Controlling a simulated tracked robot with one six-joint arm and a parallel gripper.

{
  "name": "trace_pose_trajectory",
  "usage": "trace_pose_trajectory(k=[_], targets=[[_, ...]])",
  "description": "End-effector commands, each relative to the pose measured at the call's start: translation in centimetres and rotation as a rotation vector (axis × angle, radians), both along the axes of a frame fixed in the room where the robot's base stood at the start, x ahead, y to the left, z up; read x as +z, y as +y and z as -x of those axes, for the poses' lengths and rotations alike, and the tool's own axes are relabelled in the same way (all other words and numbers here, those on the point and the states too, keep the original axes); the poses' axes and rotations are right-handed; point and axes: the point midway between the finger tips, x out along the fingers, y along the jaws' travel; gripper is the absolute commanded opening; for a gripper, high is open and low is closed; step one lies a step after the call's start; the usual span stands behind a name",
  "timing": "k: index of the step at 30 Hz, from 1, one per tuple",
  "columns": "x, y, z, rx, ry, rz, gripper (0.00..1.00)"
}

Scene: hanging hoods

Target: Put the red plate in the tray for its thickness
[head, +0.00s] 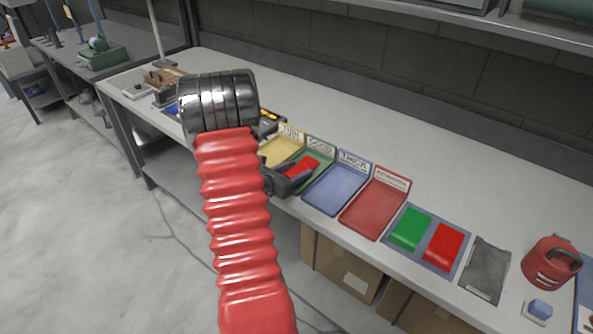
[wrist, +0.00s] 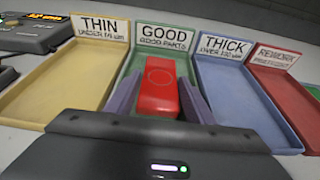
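A red plate (wrist: 160,88) is between the two fingers of my gripper (wrist: 161,92), which appear closed against its sides. The plate is over the green tray labelled GOOD (wrist: 135,76); I cannot tell whether it touches the tray floor. In the head view this red plate (head: 302,166) and my gripper (head: 290,176) are at the green tray, partly hidden by my arm. The yellow THIN tray (wrist: 65,75) is to the left. The blue THICK tray (wrist: 235,90) and the red REWORK tray (wrist: 292,95) are to the right.
A dark device with an orange display (wrist: 45,17) stands left of the THIN tray. Right of the trays, a green plate (head: 410,229) and another red plate (head: 443,247) lie on a blue-grey mat (head: 424,261).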

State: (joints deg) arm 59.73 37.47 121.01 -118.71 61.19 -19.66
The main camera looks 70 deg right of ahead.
Motion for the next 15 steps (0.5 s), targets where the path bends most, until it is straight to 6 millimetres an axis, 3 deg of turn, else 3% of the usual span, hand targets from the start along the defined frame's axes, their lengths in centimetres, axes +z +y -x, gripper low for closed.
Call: trace_pose_trajectory(k=[7,15], targets=[[0.01,0.00,0.01,0.000,0.000,0.000,0.66],[-0.01,0.10,-0.02,0.000,0.000,-0.002,0.67]])
